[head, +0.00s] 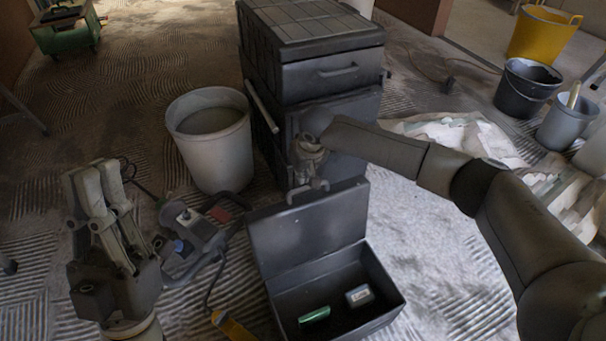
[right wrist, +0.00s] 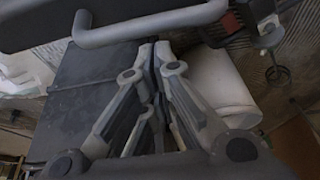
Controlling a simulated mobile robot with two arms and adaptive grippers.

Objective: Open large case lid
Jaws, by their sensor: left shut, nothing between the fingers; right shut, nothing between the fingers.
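A dark grey case (head: 388,298) stands open on the floor at the front. Its lid (head: 307,228) is raised and roughly upright at the far side, with a handle (head: 308,190) on the lid's top edge. Inside lie a green object (head: 314,315) and a small grey-white box (head: 359,295). My right gripper (head: 311,176) is shut and empty, just behind the lid near the handle. In the right wrist view the handle (right wrist: 150,28) crosses above the closed fingertips (right wrist: 155,52); I cannot tell whether they touch. My left gripper (head: 98,170) is shut and empty, left of the case.
A tall stacked dark toolbox (head: 335,75) stands close behind my right gripper. A light bucket (head: 213,150) is left of it. A power tool with a cord (head: 190,228) lies between my left gripper and the case. Buckets (head: 527,85) and crumpled sheeting (head: 470,135) are at right.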

